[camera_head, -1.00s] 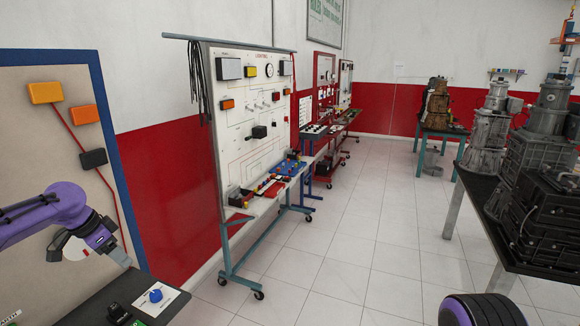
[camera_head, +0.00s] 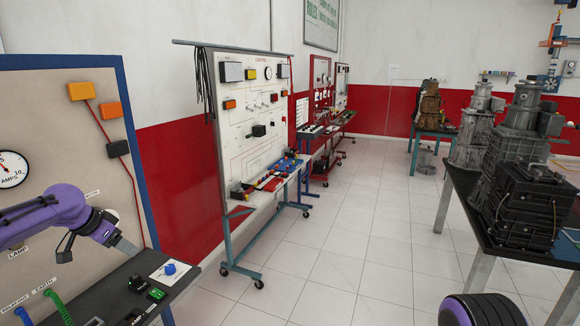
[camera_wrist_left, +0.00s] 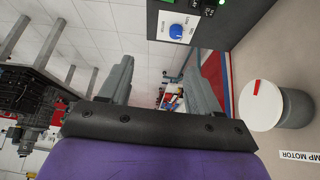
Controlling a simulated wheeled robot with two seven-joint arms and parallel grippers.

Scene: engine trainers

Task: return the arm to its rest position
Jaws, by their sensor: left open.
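My left arm comes in from the left in the head view, purple with a grey gripper (camera_head: 132,250) at its end. The gripper is in front of the tan trainer board and just over the dark panel, near its blue knob (camera_head: 170,268). In the left wrist view the two grey fingers (camera_wrist_left: 160,78) stand well apart with nothing between them; floor and distant benches show through the gap. The blue knob (camera_wrist_left: 176,32) on its white plate shows beyond the fingers. My right gripper is not in view.
The tan board (camera_head: 60,110) and dark panel (camera_head: 165,290) are close on the left. A white wheeled trainer board (camera_head: 250,130) stands ahead. A dark table (camera_head: 470,210) with engines (camera_head: 525,200) is on the right. Tiled floor (camera_head: 340,230) between them is clear.

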